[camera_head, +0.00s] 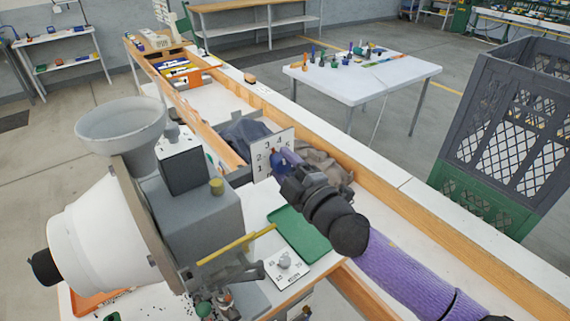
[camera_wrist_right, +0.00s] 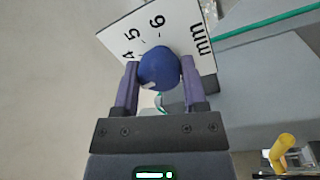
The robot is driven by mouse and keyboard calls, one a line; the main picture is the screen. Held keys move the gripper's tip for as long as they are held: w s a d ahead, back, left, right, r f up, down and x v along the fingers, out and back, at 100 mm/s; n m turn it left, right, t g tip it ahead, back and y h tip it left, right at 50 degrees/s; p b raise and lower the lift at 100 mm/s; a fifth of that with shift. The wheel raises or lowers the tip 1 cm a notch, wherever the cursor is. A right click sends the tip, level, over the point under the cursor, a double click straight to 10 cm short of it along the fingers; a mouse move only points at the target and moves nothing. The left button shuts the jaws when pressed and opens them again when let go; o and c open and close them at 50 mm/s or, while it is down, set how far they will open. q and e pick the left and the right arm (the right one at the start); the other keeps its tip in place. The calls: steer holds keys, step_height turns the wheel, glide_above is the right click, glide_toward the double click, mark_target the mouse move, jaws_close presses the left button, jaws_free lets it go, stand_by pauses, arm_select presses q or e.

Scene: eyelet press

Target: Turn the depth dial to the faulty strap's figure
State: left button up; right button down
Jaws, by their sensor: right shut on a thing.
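The depth dial has a white scale plate (camera_head: 264,156) standing upright beside the grey press (camera_head: 205,225). In the right wrist view the plate (camera_wrist_right: 146,22) shows 4, 5, 6 and "mm". My right gripper (camera_head: 283,160) reaches the dial from the right. In the right wrist view its purple fingers (camera_wrist_right: 159,72) are shut on the round blue knob (camera_wrist_right: 158,66), one on each side. A small pale mark shows on the knob's lower left; I cannot tell which figure the dial is set to. I cannot make out a faulty strap. My left gripper is out of view.
A yellow lever (camera_head: 236,249) sticks out from the press. A green tray (camera_head: 300,236) and a small white plate with a metal knob (camera_head: 287,266) lie in front. Dark cloth (camera_head: 243,133) and brown cloth (camera_head: 325,165) lie behind the scale. A grey crate (camera_head: 495,100) stands right.

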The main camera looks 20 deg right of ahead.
steer(key=shift+r+n, duration=0.1)
steer(key=shift+n, duration=1.1)
steer(key=shift+c, duration=0.7)
jaws_free()
steer(key=shift+s+d+f, duration=0.15)
steer(key=shift+s+f, duration=0.05)
steer(key=shift+s, duration=0.1)
steer(key=b+v, duration=0.2)
steer(key=v, duration=0.7)
